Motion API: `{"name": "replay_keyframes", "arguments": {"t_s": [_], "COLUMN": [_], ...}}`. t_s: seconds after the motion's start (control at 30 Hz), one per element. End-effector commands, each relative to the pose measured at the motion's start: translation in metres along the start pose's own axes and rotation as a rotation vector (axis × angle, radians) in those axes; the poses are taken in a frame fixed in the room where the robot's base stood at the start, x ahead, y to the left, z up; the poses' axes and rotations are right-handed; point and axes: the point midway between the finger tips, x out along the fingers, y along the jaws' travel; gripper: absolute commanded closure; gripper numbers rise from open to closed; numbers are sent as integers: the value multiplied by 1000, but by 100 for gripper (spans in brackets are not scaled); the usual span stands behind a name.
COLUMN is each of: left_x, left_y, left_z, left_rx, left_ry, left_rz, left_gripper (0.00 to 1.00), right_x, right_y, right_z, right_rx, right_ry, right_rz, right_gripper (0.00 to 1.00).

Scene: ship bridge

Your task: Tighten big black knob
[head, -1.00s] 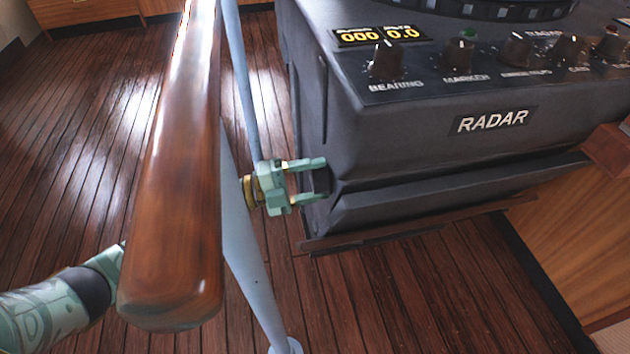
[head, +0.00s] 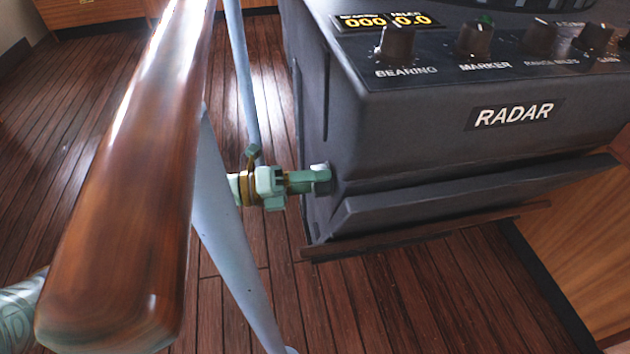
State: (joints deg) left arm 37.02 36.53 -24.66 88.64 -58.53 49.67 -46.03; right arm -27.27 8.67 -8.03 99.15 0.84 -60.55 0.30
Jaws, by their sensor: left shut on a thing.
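My left gripper (head: 318,179) reaches in from behind the wooden rail to the left side of the dark grey radar console (head: 430,165). Its fingers are shut on the big black knob on that side face. The gripper is rolled so that one finger lies in front of the other, and the fingers hide nearly all of the knob. The fingertips are close against the console wall. My right gripper is not in view.
A thick varnished wooden rail (head: 125,190) crosses the left side, in front of my left arm. A grey-blue post (head: 228,235) stands behind it. Smaller knobs (head: 397,43) and a yellow-digit display (head: 385,22) are on the console top. Plank floor (head: 420,280) lies below.

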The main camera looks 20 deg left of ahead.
Motion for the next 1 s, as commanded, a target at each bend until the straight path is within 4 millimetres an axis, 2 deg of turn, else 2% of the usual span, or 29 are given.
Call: {"name": "replay_keyframes", "arguments": {"t_s": [0.53, 0.57, 0.6, 1.0], "left_x": [0, 0, 0, 0], "left_y": [0, 0, 0, 0], "left_z": [0, 0, 0, 0], "left_rx": [27, 27, 27, 23], "left_ry": [1, 1, 1, 2], "left_rz": [3, 4, 3, 2], "left_gripper": [60, 29, 24, 24], "right_x": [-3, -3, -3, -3], "right_y": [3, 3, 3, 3], "right_z": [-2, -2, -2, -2], "right_rx": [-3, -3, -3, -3], "right_ry": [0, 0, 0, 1], "right_rz": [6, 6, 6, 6], "right_gripper": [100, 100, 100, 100]}}
